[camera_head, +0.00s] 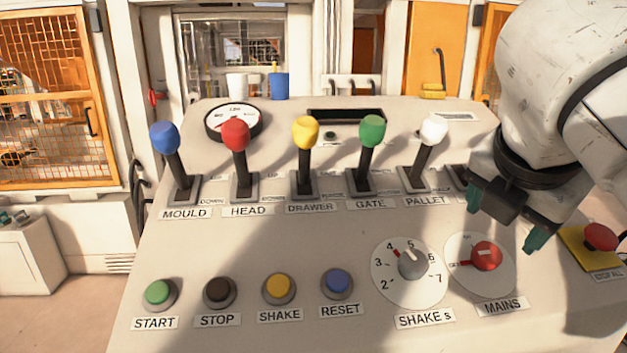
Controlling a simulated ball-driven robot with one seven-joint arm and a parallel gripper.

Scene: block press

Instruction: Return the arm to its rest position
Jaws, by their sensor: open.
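My gripper (505,220) is at the right of the control panel (240,250), at the end of my white arm. Its green-tipped fingers are apart with nothing between them. It hangs above and just behind the red MAINS switch (487,255), over the panel's right part. I cannot tell whether a fingertip touches the panel. The arm hides the panel's right back corner and part of a lever base right of the PALLET lever.
Levers stand in a row: blue MOULD (165,138), red HEAD (236,136), yellow DRAWER (305,133), green GATE (372,131), white PALLET (433,131). The SHAKE dial (412,264) and a red stop button (600,237) flank the switch. The front-left holds push buttons.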

